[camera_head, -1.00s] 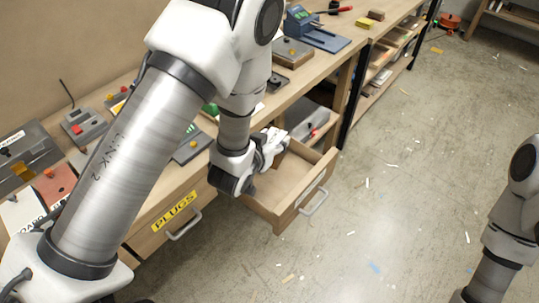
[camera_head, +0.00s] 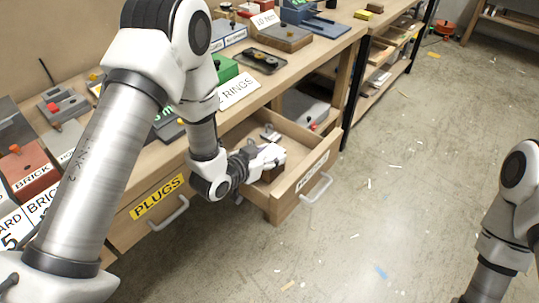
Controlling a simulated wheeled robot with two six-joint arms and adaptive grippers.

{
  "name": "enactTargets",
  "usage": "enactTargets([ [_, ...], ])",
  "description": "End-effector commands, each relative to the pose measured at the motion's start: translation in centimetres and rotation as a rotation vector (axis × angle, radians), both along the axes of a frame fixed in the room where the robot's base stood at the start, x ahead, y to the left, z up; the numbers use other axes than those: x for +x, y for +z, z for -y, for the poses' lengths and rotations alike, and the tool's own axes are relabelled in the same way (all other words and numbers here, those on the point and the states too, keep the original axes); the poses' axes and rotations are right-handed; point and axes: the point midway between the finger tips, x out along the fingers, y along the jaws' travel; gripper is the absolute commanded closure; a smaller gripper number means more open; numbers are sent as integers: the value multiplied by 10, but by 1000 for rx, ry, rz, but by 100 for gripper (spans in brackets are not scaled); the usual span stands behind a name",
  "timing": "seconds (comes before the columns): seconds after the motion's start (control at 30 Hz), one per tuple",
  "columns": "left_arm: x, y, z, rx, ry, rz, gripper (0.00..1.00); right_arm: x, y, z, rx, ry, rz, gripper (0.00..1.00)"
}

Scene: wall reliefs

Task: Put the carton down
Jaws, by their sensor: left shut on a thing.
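My left gripper (camera_head: 274,157) is over the open drawer (camera_head: 300,142), low between its walls. It is shut on a small brown carton (camera_head: 272,173), which shows only in part below the fingers. The carton is inside the drawer's outline. I cannot tell whether it touches the drawer floor. My right arm shows at the right edge, but its gripper is out of the picture.
A small grey metal piece (camera_head: 269,133) shows towards the back of the drawer. A shut drawer labelled PLUGS (camera_head: 157,196) is to the left. The workbench (camera_head: 290,68) carries several labelled fixtures. The floor on the right is mostly clear apart from scraps.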

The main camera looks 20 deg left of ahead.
Motion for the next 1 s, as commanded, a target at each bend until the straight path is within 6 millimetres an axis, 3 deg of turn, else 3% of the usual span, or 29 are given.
enactTargets([
  [0.3, 0, -4, 0, 0, 1, 2, 94, 0, -4, 0, 0, 0, 0, 60],
  [0.33, 0, -4, 0, 0, 1, 1, 47, 0, -3, 0, 0, 0, 0, 60],
  [0.4, 0, -3, 0, 0, 1, 1, 25, 0, -2, 0, 0, 0, 0, 60],
  [0.77, 0, 3, 0, 0, 1, 2, 25, 0, 2, 0, 0, 0, 0, 60],
  [0.87, -10, 5, -5, -2, 4, 0, 25, 0, -1, 0, 0, 0, 1, 60],
  [1.0, -39, 18, -16, -6, 7, -2, 25, 0, -2, 0, 0, 0, 0, 60],
])
